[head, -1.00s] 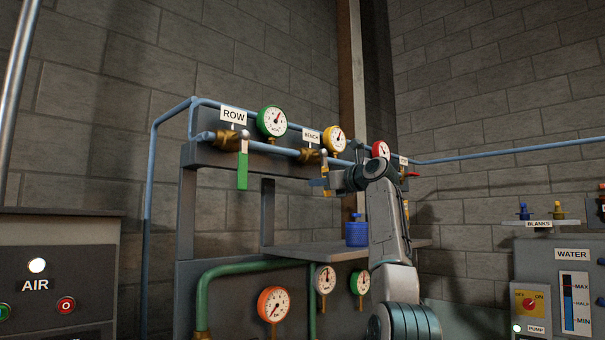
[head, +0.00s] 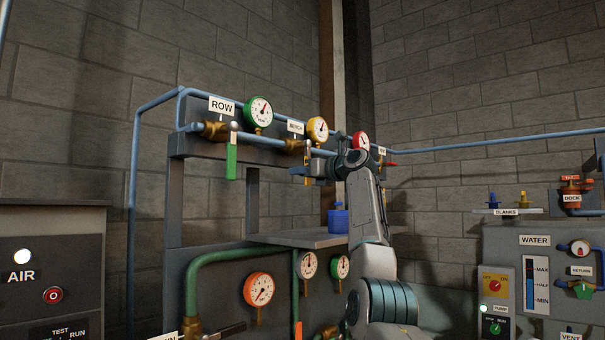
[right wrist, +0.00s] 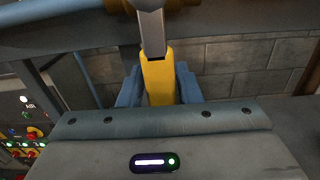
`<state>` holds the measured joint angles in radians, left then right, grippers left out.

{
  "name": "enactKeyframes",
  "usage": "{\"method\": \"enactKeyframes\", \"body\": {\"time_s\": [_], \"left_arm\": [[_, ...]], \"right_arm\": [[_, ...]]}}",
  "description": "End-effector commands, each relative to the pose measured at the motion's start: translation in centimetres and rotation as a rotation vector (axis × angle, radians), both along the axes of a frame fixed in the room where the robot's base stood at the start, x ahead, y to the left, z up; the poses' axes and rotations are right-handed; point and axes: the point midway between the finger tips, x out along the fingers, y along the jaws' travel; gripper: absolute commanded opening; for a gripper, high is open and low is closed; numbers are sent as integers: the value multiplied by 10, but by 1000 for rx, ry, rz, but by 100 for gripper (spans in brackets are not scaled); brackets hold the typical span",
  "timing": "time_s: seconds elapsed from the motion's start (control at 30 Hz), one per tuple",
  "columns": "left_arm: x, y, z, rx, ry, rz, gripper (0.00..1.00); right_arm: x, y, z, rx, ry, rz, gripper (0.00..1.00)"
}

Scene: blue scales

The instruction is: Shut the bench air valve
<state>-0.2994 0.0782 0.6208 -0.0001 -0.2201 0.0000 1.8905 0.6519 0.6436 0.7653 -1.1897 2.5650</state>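The bench air valve (head: 293,146) is a brass body on the blue pipe under the BENCH label (head: 295,127). Its yellow handle (right wrist: 158,78) hangs down from a grey stem in the right wrist view. In the head view the handle is mostly hidden by my gripper. My right gripper (head: 303,172) is at the handle, just below the valve. In the right wrist view its two blue fingers (right wrist: 160,92) lie close against both sides of the handle, with no clear gap, and look shut on it. My left gripper is not in view.
The ROW valve, with a hanging green handle (head: 232,160), is left of the bench valve. Round gauges, green (head: 258,111), yellow (head: 317,130) and red (head: 361,141), stand above the pipe. A blue container (head: 338,220) sits on the grey shelf (head: 290,238) below, beside my right arm.

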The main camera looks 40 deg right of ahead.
Motion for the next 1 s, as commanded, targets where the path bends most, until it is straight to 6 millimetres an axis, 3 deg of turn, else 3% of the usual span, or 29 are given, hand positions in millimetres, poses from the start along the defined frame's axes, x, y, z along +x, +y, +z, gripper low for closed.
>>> {"method": "enactKeyframes", "body": {"time_s": [0.37,0.8,1.0], "left_arm": [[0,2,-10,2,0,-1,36],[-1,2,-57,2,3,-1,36],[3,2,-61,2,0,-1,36]], "right_arm": [[-11,-2,-3,-2,-1,-2,31],[-91,-7,-3,-3,-2,-1,31],[-106,-8,-1,-1,0,0,31]]}}
